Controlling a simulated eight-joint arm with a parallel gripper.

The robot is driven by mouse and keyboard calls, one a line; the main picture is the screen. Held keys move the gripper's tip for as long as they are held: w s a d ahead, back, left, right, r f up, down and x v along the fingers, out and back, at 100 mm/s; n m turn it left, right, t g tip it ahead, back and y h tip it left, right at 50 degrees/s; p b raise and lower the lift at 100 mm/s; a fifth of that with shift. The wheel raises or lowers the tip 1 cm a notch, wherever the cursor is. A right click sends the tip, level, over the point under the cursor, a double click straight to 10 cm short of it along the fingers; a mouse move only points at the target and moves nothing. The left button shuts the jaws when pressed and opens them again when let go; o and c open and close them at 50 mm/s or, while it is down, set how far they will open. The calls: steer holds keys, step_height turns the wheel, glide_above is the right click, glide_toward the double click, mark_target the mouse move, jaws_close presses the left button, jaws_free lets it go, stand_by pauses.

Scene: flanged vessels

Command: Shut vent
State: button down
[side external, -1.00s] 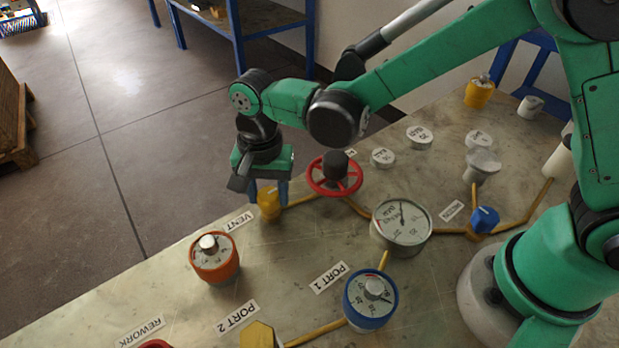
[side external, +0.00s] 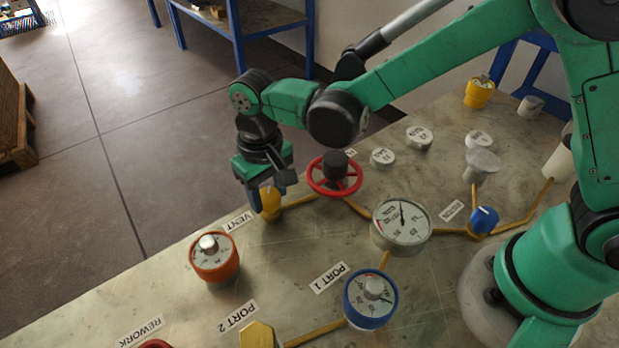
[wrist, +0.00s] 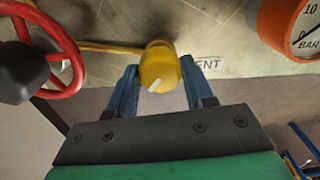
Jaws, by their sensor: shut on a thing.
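The vent valve is a yellow knob (side external: 270,201) at the table's far edge beside the VENT label (side external: 239,221), at the end of a yellow pipe. In the wrist view the knob (wrist: 160,68) sits between the two blue fingers, with a white mark on its face pointing obliquely. My gripper (side external: 263,205) points down over the knob and is shut on it; the wrist view shows the gripper (wrist: 158,85) with a finger on each side. The finger contact is partly hidden in the side view.
A red handwheel (side external: 335,176) stands close to the right of the knob. An orange-rimmed gauge vessel (side external: 214,258) is in front and left. A large gauge (side external: 401,224), blue-rimmed vessel (side external: 371,299) and blue knob (side external: 484,219) stand further right.

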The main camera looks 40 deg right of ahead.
mark_target(268, 194)
steer(key=n, duration=0.3)
steer(key=shift+n, duration=2.3)
steer(key=shift+c, duration=1.7)
jaws_free()
steer(key=shift+r, duration=2.85)
